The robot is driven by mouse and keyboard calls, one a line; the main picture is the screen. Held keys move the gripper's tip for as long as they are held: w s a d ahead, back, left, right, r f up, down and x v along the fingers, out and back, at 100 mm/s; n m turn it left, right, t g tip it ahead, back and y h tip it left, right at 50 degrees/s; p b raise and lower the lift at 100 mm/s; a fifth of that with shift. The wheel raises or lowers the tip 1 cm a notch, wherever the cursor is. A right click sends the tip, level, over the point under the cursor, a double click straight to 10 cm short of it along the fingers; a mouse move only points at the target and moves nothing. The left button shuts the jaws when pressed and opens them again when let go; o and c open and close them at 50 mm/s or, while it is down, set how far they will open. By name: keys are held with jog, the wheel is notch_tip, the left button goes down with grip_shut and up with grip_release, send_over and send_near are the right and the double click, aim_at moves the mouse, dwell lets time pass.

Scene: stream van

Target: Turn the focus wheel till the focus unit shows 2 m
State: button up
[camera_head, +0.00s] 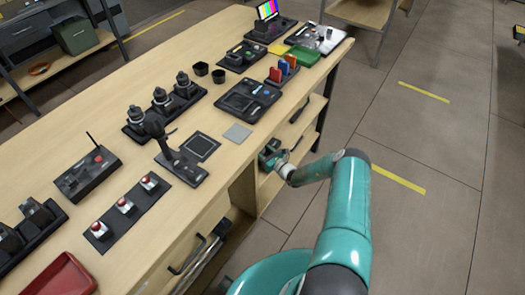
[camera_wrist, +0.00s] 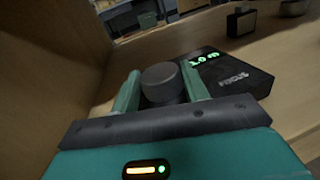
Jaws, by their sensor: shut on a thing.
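The focus unit (camera_wrist: 245,75) is a flat black box on a wooden shelf, marked FOCUS, with a green lit display (camera_wrist: 204,57). The reading ends in ".0 m"; its first digit is too blurred to tell. The focus wheel (camera_wrist: 162,74) is a dark grey round knob to the left of the display. My gripper (camera_wrist: 161,82) is shut on the wheel, one green finger at its left side and one at its right. In the head view my gripper (camera_head: 272,158) reaches into the upper shelf opening under the bench top, where the unit is mostly hidden.
A wooden side panel (camera_wrist: 50,60) stands close to the left of my gripper. Other small dark objects, one a box (camera_wrist: 241,21), sit farther back on the shelf. Above, the bench top (camera_head: 110,215) holds several devices and trays. The floor (camera_head: 430,150) at right is clear.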

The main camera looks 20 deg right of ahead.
jog(key=shift+a+m+t+h, duration=0.2)
jog(key=shift+m+h, duration=0.5)
jog(key=shift+h, duration=0.3)
jog(key=shift+a+m+t+h, duration=0.1)
jog(key=shift+m+t+h, duration=0.1)
jog(key=shift+m+h, duration=0.65)
jog(key=o, duration=1)
jog(key=shift+s+d, duration=0.1)
jog(key=s, duration=0.4)
jog(key=s+d, duration=0.1)
jog(key=s, duration=0.8)
jog(key=shift+s+d, duration=0.25)
jog(key=shift+s, duration=0.05)
jog(key=shift+s, duration=0.1)
